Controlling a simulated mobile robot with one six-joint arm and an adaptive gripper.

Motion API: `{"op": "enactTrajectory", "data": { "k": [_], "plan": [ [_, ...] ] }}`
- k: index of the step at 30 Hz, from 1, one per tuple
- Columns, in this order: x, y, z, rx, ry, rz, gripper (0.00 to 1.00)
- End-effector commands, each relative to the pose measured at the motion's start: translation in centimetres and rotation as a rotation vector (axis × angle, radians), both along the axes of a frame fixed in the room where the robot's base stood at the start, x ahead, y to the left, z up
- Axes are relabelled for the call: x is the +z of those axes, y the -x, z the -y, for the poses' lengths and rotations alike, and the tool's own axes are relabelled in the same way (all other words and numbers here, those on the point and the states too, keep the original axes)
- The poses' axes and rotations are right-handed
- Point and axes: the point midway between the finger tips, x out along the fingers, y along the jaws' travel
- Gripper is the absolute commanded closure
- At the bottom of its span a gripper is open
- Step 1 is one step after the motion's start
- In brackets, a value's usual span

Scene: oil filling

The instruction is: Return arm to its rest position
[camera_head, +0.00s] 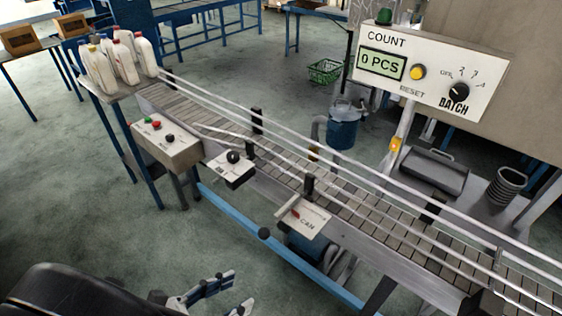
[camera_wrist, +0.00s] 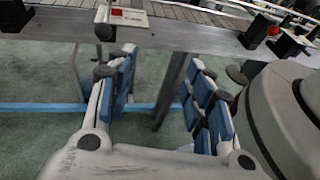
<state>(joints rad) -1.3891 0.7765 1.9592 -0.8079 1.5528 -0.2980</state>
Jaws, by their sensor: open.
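My gripper (camera_head: 218,294) is open and empty at the bottom of the head view, low in front of the conveyor and apart from it. In the wrist view my gripper (camera_wrist: 160,100) shows its two blue-padded fingers spread wide, with only floor, a leg and a blue rail between and behind them. Part of my dark arm fills the lower left of the head view. The conveyor (camera_head: 370,210) runs from upper left to lower right, and its edge (camera_wrist: 190,38) crosses the top of the wrist view.
Control boxes (camera_head: 168,140), (camera_head: 232,168) and (camera_head: 302,217) jut from the conveyor's near side. Several white bottles (camera_head: 145,55) stand at its far left end. A counter panel (camera_head: 430,72) reads 0 PCS. A blue rail (camera_head: 270,250) runs below. Floor (camera_head: 110,230) at left is clear.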

Motion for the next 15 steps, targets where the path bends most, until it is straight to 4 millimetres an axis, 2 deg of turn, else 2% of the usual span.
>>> {"op": "enactTrajectory", "data": {
  "k": [3, 7, 12, 15],
  "plan": [
    [2.3, -1.6, 3.6, -0.190, -0.156, -0.009, 0.53],
    [4.8, -2.5, 8.4, -0.448, -0.379, 0.004, 0.53],
    [7.5, -2.2, 13.9, -0.781, -0.690, 0.078, 0.53],
    [8.9, -1.5, 16.6, -0.963, -0.877, 0.153, 0.53]
  ]
}}
